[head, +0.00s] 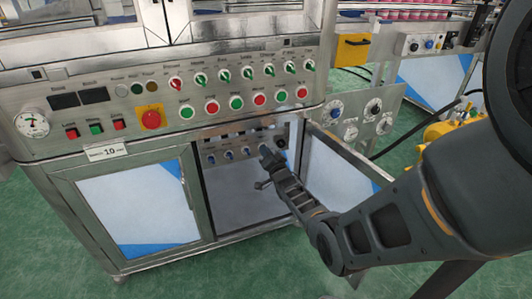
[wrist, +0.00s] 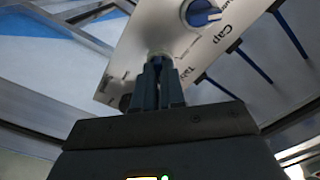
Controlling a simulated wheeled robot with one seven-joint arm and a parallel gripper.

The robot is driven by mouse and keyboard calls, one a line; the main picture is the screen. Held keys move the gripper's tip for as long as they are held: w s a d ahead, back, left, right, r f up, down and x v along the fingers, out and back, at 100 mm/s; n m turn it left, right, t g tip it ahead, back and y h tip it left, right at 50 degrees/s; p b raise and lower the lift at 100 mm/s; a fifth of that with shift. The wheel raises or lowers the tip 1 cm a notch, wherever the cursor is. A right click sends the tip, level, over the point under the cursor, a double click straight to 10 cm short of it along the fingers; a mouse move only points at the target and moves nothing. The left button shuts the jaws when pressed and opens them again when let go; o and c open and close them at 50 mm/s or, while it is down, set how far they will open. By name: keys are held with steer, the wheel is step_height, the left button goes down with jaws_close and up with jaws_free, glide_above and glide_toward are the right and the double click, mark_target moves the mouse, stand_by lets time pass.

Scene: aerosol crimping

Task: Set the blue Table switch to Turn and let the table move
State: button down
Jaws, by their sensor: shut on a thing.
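In the wrist view my gripper (wrist: 158,72) points at a pale panel (wrist: 135,50) and its two dark fingers are closed together on the Table switch (wrist: 159,56). The fingers hide most of this switch, so I cannot tell which position it is set to. Part of the word "Table" shows beside the fingers, partly covered. The blue Cap switch (wrist: 203,13) sits next to it, apart from my gripper. In the head view my gripper (head: 266,151) reaches into the open cabinet, at the right part of the small inner panel.
Several blue knobs sit on the inner panel (head: 238,143) left of my gripper. The open cabinet door (head: 345,158) stands close to the right of my arm. Above is the main control panel with an emergency button (head: 151,118). The left cabinet door (head: 138,205) is closed.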

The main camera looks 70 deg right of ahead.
stand_by(0.3)
steer(key=c, duration=1.2)
jaws_free()
steer(key=p+v, duration=0.3)
steer(key=v, duration=0.4)
steer(key=shift+s+a, duration=0.25)
steer(key=shift+a, duration=0.1)
stand_by(0.7)
